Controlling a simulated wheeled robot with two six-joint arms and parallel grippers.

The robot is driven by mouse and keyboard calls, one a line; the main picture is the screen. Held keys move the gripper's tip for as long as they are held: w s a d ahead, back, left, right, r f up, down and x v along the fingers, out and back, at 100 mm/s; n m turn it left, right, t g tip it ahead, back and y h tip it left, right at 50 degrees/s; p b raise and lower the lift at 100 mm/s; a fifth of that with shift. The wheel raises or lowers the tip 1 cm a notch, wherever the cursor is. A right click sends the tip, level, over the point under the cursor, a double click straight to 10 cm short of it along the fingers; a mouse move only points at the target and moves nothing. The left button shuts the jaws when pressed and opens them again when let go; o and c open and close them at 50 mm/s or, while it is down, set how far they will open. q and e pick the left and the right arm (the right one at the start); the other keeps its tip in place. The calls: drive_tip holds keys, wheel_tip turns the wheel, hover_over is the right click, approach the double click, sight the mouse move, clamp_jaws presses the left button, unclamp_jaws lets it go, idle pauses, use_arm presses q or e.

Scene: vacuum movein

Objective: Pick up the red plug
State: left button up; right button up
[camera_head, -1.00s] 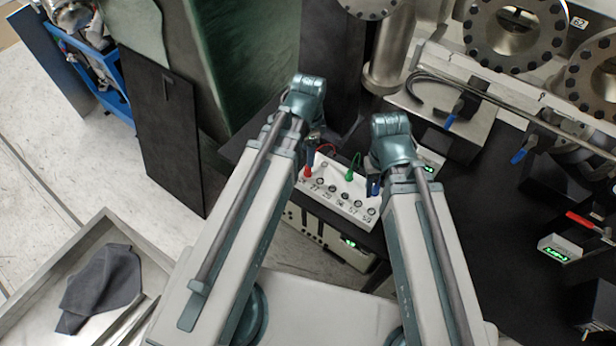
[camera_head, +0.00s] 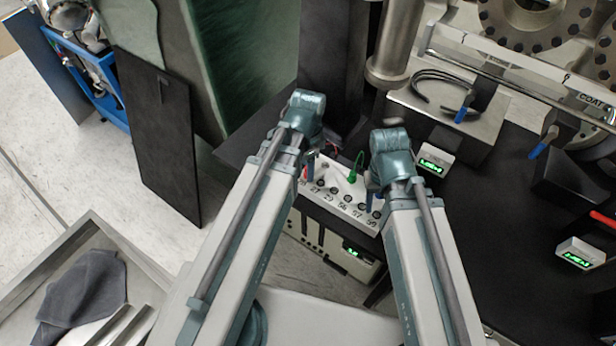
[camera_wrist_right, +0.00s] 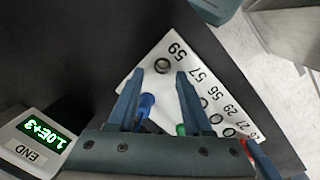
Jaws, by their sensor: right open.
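The red plug (camera_head: 305,173) is a small red spot at the left end of a white numbered panel (camera_head: 340,217), mostly hidden by my left arm. In the right wrist view a red piece (camera_wrist_right: 246,149) shows at the lower right, partly cut off by the gripper body. My left gripper (camera_head: 311,160) is over that end of the panel; its jaws are too small and hidden to read. My right gripper (camera_head: 371,198) is at the panel's right end. In the wrist view its two blue fingers (camera_wrist_right: 157,84) are apart, with nothing clasped between the tips.
A green plug (camera_head: 352,176) stands in the panel between my arms. A blue plug (camera_wrist_right: 146,103) shows near the right gripper's fingers. A small box with a lit green display (camera_head: 433,164) sits right of my right wrist. A dark bench top (camera_head: 485,235) spreads rightward.

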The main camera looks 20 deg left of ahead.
use_arm(q)
clamp_jaws()
idle(0.3)
drive_tip(key=shift+r, duration=0.15)
use_arm(e)
drive_tip(key=shift+r, duration=0.15)
